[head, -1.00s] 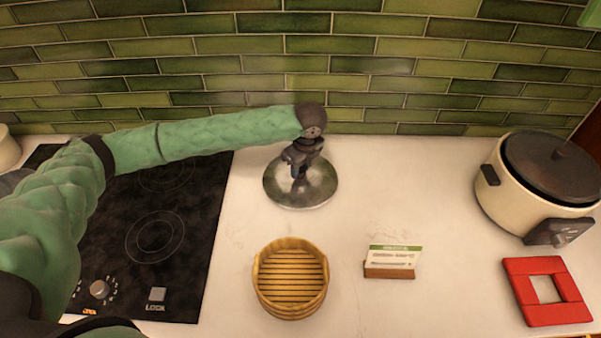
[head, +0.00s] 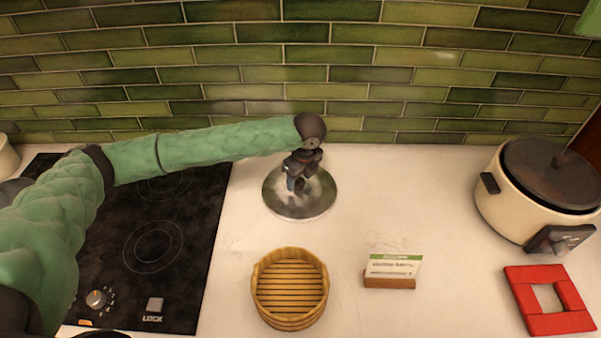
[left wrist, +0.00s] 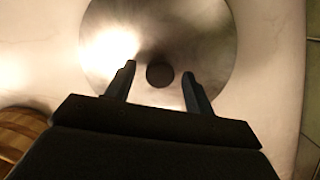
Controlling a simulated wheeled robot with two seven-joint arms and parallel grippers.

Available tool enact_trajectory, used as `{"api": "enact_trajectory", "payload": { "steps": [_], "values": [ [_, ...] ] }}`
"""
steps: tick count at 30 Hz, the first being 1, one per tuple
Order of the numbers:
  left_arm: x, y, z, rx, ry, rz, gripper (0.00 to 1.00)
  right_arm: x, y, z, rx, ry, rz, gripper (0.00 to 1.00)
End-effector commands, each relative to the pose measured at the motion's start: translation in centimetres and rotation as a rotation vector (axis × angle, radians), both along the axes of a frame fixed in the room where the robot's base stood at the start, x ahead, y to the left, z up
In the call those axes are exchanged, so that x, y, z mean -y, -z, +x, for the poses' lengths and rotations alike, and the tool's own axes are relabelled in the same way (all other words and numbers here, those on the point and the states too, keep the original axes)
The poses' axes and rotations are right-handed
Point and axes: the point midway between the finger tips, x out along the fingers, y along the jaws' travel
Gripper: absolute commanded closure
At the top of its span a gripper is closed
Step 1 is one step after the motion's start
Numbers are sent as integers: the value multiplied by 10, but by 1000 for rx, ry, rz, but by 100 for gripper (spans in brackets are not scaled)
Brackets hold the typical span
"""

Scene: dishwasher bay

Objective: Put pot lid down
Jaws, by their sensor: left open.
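The pot lid (head: 318,205) is a round, shiny metal disc lying flat on the white counter, in the middle of the head view near the tiled wall. In the left wrist view the lid (left wrist: 200,35) fills the upper middle, with its dark round knob (left wrist: 159,75) showing. My left gripper (head: 298,183) is over the lid from above. In the left wrist view the left gripper's fingers (left wrist: 158,85) stand apart on either side of the knob, with gaps between them and it. The knob is hidden behind the gripper in the head view. My right gripper is not in view.
A black cooktop (head: 155,245) lies to the left. A round bamboo steamer (head: 290,290) and a small card in a wooden holder (head: 390,282) stand in front. A cream rice cooker (head: 510,205) and a red square trivet (head: 530,320) are at the right. Counter right of the lid is clear.

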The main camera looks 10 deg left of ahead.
Motion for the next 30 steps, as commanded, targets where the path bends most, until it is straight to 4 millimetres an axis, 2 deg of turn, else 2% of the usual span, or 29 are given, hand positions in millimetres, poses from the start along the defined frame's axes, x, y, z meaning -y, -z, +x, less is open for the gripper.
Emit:
{"api": "enact_trajectory", "payload": {
  "steps": [4,6,9,21,24,30],
  "values": [
    [2,-10,0,2,0,-1,46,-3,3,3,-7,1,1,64],
    [3,-19,-1,4,1,-1,46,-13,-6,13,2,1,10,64],
    [5,-34,-2,4,2,-1,46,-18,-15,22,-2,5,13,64],
    [13,-96,-7,3,2,-2,46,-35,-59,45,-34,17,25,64],
    [14,-108,-8,2,0,-1,46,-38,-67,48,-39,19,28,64],
    [15,-119,-9,1,0,-1,46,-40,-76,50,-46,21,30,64]
  ]
}}
